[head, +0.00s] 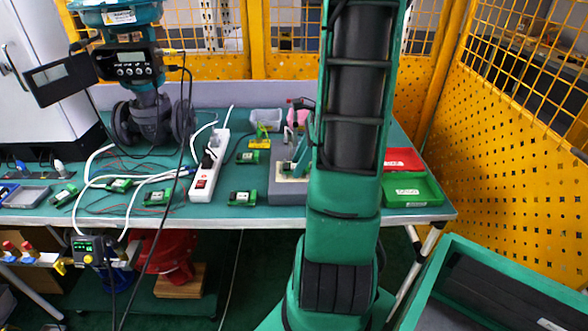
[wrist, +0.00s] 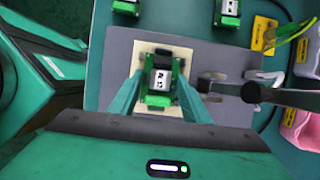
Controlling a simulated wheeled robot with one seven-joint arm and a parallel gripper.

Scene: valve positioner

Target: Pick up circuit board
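A green circuit board with a white label (wrist: 160,82) lies on a cream pad (wrist: 122,128) on a grey fixture plate (wrist: 112,58) in the wrist view. My gripper (wrist: 161,88) is open, with its two teal fingers on either side of this board. A narrow gap shows at the left finger; contact at the right finger is unclear. In the head view my arm covers most of the gripper and board, while the grey fixture (head: 288,195) shows in part on the table.
Several similar boards lie on the table (head: 335,220), including one left of the fixture (head: 241,198). A metal clamp (wrist: 232,88) stands right of the board. A white power strip (head: 208,170), a red tray (head: 403,160) and a green tray (head: 412,190) flank the work area.

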